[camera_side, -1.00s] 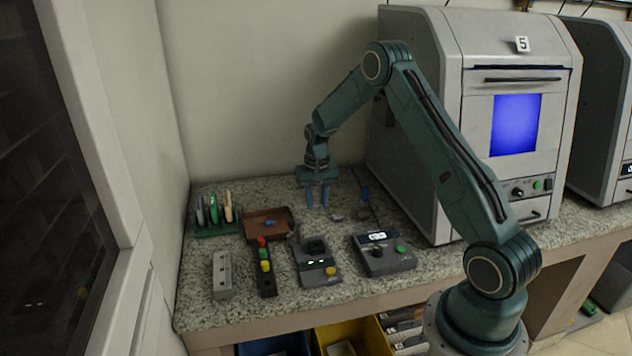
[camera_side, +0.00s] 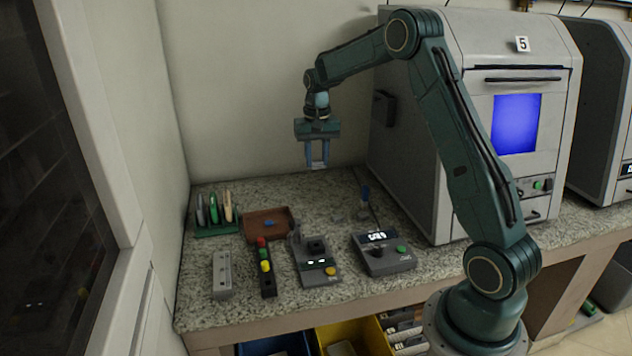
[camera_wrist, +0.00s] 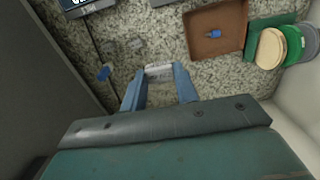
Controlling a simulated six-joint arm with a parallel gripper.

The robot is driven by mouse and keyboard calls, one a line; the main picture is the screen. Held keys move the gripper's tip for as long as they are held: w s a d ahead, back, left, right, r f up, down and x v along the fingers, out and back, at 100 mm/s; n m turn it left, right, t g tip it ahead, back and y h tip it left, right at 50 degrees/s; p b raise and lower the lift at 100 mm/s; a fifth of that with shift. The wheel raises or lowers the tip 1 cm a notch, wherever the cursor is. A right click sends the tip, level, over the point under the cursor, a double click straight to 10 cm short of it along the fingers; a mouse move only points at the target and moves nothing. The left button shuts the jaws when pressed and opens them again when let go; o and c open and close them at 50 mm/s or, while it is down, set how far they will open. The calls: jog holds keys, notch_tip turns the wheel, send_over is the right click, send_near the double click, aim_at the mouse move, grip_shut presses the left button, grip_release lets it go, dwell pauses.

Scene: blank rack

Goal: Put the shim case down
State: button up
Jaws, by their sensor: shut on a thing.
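My gripper (camera_side: 317,166) is raised above the back of the speckled counter, fingers pointing down. It is shut on the shim case (camera_wrist: 158,71), a small pale grey-white piece held between the blue fingertips in the wrist view. In the side view the case is only a thin light sliver at the fingertips, so its details are too small to tell. It hangs clear of the counter (camera_side: 290,192).
Around it are a brown tray (camera_side: 254,229) with a blue piece, a green rack (camera_side: 218,231) of upright discs, a fixture (camera_side: 316,269), a display box (camera_side: 382,262), a blue-tipped tool (camera_side: 365,192) and a large grey machine (camera_side: 425,130). Bare counter lies below the gripper.

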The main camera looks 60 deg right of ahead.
dwell(0.4)
send_over(281, 230)
jog(key=shift+n, duration=0.4)
notch_tip(281, 230, down, 15)
jog(key=shift+s+f, duration=0.1)
dwell(0.5)
jog(key=shift+f, duration=2.1)
jog(key=shift+a+f, duration=0.1)
jog(key=o, duration=0.9)
jog(key=shift+o, duration=0.2)
